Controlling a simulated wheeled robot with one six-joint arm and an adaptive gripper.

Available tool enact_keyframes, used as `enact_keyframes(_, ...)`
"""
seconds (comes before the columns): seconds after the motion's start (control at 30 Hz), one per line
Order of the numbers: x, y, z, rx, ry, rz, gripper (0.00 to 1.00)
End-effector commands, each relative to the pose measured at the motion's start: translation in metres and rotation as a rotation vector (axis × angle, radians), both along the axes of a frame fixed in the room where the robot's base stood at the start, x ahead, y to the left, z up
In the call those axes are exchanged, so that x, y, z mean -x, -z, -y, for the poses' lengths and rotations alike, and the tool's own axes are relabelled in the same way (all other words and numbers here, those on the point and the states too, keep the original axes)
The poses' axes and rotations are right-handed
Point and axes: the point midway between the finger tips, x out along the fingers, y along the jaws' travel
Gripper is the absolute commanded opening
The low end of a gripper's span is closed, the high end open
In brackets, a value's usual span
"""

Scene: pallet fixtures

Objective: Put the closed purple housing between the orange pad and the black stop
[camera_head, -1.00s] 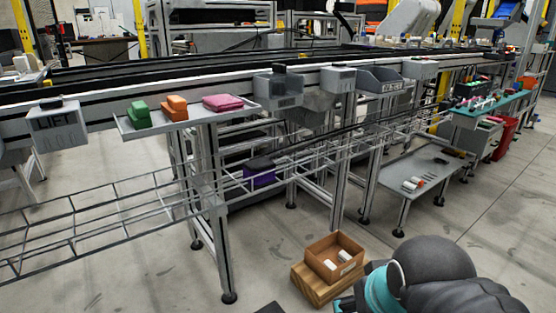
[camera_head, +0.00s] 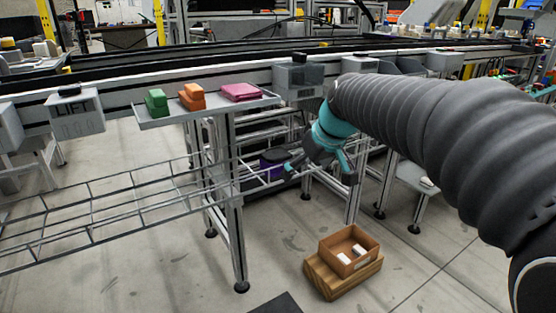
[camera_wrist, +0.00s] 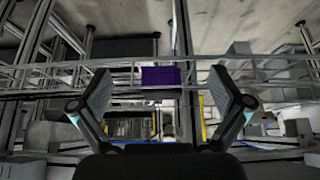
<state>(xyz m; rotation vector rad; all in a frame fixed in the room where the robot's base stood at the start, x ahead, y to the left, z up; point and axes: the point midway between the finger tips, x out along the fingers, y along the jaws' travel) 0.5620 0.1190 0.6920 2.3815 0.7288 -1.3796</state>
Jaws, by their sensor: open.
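The purple housing (camera_head: 270,168), a box with a dark top, sits low behind the wire rack under the conveyor. It is partly hidden by frame rails and stands just left of my gripper in the head view. I cannot make out the black stop.
The grey tray (camera_head: 153,122) also bears a green block (camera_head: 157,103) and a pink one (camera_head: 241,92). The wire rack (camera_head: 100,215) and metal legs (camera_head: 238,240) crowd the low space. A brown box (camera_head: 350,262) with white pieces stands on a wooden block. Floor is open in front.

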Motion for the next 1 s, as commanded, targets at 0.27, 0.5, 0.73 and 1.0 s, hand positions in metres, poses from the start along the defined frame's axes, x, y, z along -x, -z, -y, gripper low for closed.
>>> enact_keyframes(0.27, -0.038, 0.0, -0.026, 0.001, -0.003, 0.0, 1.0)
enact_keyframes(0.5, -0.066, 0.0, -0.045, 0.0, -0.002, 0.0, 1.0)
enact_keyframes(0.73, -0.076, 0.0, -0.051, 0.0, 0.0, 0.0, 1.0)
enact_keyframes(1.0, -0.102, 0.012, -0.069, 0.001, 0.0, -0.003, 1.0)
